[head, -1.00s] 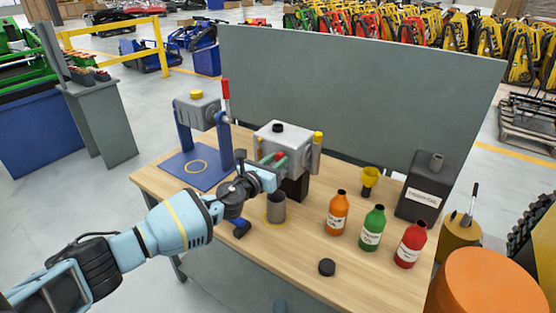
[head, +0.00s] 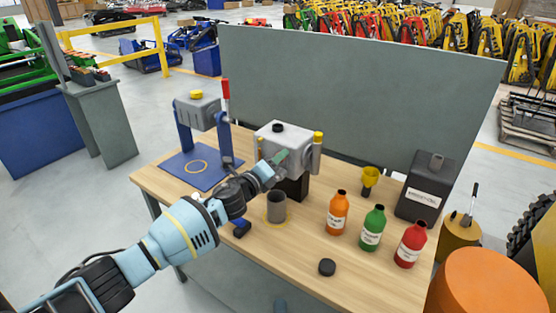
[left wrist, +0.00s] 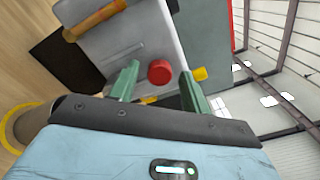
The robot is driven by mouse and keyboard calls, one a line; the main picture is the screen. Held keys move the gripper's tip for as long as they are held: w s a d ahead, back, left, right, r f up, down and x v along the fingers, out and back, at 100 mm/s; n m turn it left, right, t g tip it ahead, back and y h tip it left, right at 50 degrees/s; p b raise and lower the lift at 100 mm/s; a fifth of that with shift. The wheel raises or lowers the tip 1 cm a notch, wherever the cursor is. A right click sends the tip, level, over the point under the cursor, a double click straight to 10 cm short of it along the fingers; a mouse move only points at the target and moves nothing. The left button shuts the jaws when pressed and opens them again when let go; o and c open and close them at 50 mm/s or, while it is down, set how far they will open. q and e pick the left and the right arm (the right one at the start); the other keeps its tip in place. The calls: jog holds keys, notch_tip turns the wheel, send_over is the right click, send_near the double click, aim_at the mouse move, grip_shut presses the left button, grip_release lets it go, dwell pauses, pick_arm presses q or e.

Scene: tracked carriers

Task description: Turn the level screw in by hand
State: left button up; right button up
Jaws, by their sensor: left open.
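A grey gearbox-like housing (head: 283,138) stands on a dark block on the bench. In the left wrist view its grey face (left wrist: 135,38) carries a round red screw head (left wrist: 160,72), which I take as the level screw. My left gripper (head: 279,158) is at the front of the housing. In the left wrist view its two green fingers (left wrist: 160,69) are open, one on each side of the red head; I cannot tell if they touch it. In the head view the red head is hidden behind the gripper. My right gripper is not in view.
A grey cup (head: 276,207) stands below the housing. To the right are an orange bottle (head: 337,215), a green bottle (head: 373,230), a red bottle (head: 410,246), a yellow funnel (head: 369,180) and a black canister (head: 424,187). A blue stand (head: 185,135) is at left.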

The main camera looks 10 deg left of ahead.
pick_arm(q)
jog(key=n, duration=0.9)
jog(key=shift+n, duration=0.4)
jog(key=n, duration=0.9)
jog(key=shift+n, duration=0.4)
